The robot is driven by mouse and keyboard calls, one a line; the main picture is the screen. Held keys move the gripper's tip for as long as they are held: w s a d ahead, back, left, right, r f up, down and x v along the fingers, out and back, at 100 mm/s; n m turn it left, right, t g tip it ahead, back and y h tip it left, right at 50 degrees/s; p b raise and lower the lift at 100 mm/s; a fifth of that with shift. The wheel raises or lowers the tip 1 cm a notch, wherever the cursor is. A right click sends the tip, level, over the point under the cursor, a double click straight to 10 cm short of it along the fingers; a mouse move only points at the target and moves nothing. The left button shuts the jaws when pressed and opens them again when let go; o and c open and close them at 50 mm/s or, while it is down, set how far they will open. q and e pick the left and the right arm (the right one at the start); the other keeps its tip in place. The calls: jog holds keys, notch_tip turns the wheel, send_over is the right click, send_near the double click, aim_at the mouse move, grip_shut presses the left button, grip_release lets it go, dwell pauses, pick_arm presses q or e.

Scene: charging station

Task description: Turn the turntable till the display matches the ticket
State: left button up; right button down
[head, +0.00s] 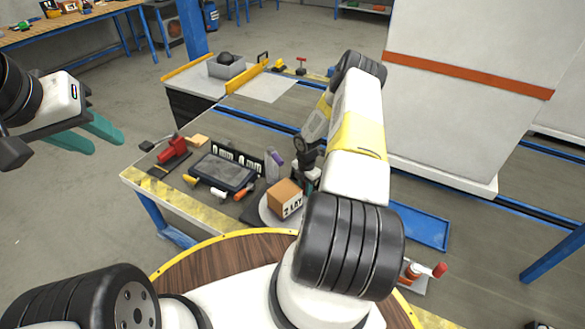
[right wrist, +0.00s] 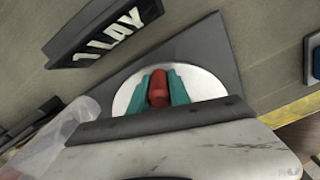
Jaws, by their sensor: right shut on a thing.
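The turntable is a pale disc (head: 269,214) on the workbench, carrying a brown box (head: 284,194) with lettering on its near face. In the right wrist view, a pale disc (right wrist: 205,82) lies under a red knob (right wrist: 158,88). My right gripper (right wrist: 159,91) has its teal fingers shut on both sides of this knob. A dark block with white lettering (right wrist: 112,36) shows beside it. In the head view, my right arm hides most of that gripper. My left gripper (head: 92,136) is open and empty, left of the bench. I cannot make out which object is the ticket.
A dark tablet-like panel (head: 224,171), a dark board with white markings (head: 237,157), a red tool (head: 172,150) and several small tools crowd the bench left of the turntable. A blue tray (head: 420,228) lies to the right. A large pale cabinet (head: 465,110) stands behind it.

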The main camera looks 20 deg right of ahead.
jog(key=shift+w+a+n, duration=0.3)
jog(key=shift+w+n, duration=0.45)
jog(key=shift+n, duration=0.15)
jog(key=shift+w, duration=0.1)
jog(key=c, duration=1.2)
grip_release()
jog(key=shift+a, duration=0.1)
jog(key=shift+r, duration=0.1)
notch_tip(320, 180, up, 8)
